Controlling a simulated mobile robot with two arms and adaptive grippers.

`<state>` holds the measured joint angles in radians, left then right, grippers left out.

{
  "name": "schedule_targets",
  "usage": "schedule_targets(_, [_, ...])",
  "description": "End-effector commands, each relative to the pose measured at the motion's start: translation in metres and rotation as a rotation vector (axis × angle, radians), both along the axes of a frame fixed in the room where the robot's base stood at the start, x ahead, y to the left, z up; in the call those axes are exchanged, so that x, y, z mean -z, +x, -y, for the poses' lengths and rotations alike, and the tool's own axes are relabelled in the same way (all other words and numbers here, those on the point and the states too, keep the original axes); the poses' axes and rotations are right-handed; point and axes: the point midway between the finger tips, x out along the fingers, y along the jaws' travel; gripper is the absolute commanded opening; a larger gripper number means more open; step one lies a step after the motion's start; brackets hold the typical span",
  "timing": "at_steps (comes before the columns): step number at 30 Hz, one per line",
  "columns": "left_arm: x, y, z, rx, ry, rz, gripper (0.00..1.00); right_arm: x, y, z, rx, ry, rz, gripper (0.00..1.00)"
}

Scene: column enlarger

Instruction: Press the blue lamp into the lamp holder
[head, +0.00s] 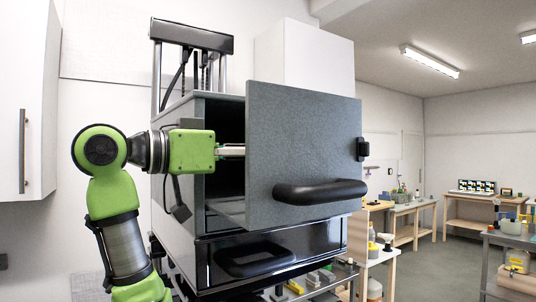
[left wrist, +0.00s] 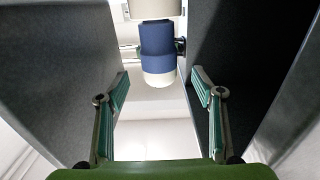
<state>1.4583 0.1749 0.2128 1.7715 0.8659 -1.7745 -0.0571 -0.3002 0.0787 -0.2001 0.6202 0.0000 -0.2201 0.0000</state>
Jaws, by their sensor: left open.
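The blue lamp (left wrist: 157,45) is in the upper middle of the left wrist view, with a rounded white end towards me. A beige cylindrical part (left wrist: 155,8), which may be the lamp holder, adjoins its other end at the top edge; I cannot tell how far the lamp sits in it. My left gripper (left wrist: 161,82) is open and empty, its two green-padded fingers apart on either side below the lamp. In the head view my left gripper (head: 231,151) reaches into the grey cabinet, its tips partly hidden behind the door. The lamp is hidden there. My right gripper is not in view.
The open grey door (head: 305,140) with a black handle (head: 320,191) stands in front of the cabinet opening. Dark walls flank the gripper closely in the left wrist view. A lower black drawer (head: 265,258) is below. Workbenches (head: 465,198) stand far right.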

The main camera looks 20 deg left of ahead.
Motion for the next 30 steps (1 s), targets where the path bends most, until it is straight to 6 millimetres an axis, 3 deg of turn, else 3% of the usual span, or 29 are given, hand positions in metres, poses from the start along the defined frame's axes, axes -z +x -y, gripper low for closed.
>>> schedule_targets(30, [0.000,-0.017,-0.014,-0.001,0.000,0.000,0.61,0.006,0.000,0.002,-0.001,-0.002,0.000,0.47])
